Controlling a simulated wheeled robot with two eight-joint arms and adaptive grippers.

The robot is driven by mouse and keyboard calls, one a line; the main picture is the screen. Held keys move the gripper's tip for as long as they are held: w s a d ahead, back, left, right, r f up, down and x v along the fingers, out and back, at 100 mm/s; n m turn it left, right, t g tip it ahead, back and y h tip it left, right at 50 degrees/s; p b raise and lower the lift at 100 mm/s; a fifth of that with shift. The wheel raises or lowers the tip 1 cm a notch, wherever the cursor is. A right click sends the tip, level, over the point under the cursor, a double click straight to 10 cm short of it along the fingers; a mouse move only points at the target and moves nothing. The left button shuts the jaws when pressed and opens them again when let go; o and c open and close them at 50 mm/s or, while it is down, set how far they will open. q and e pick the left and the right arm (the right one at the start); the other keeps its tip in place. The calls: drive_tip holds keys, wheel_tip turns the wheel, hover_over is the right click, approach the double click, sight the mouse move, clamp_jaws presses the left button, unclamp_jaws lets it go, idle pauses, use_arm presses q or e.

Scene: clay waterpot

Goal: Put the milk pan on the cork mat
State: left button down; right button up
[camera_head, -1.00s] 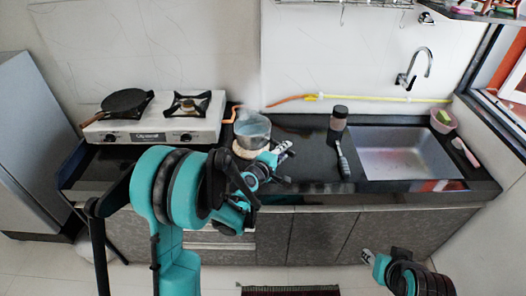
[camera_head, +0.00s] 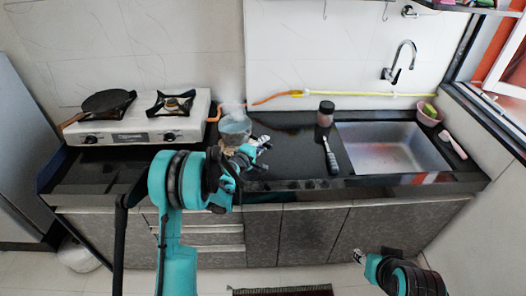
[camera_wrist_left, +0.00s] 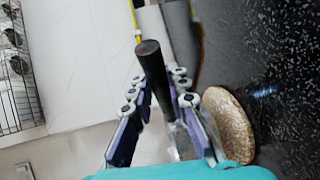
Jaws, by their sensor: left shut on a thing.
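The milk pan (camera_head: 235,126), a small grey pot with bluish contents, shows in the head view at the counter, right of the stove. My left gripper (camera_head: 262,145) is at its near right side. In the left wrist view my left gripper (camera_wrist_left: 157,90) is shut on the pan's dark handle (camera_wrist_left: 150,52). The round tan cork mat (camera_wrist_left: 229,122) lies on the black counter; in the head view it is mostly hidden below the pan and behind my arm. I cannot tell whether the pan touches the mat. My right gripper (camera_head: 360,257) is low at the right, its opening unclear.
A white stove (camera_head: 140,128) with a dark frying pan (camera_head: 107,101) stands at the left. An orange and yellow hose (camera_head: 300,94) runs along the wall.

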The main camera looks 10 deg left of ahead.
use_arm(q)
wheel_tip(320, 180, down, 3)
drive_tip(key=shift+f+b, duration=0.1)
drive_tip(key=shift+b, duration=0.45)
drive_tip(key=shift+f, duration=0.15)
drive_tip(key=c, duration=1.5)
unclamp_jaws()
drive_tip(key=shift+f, duration=0.1)
drive_tip(key=shift+o, duration=0.2)
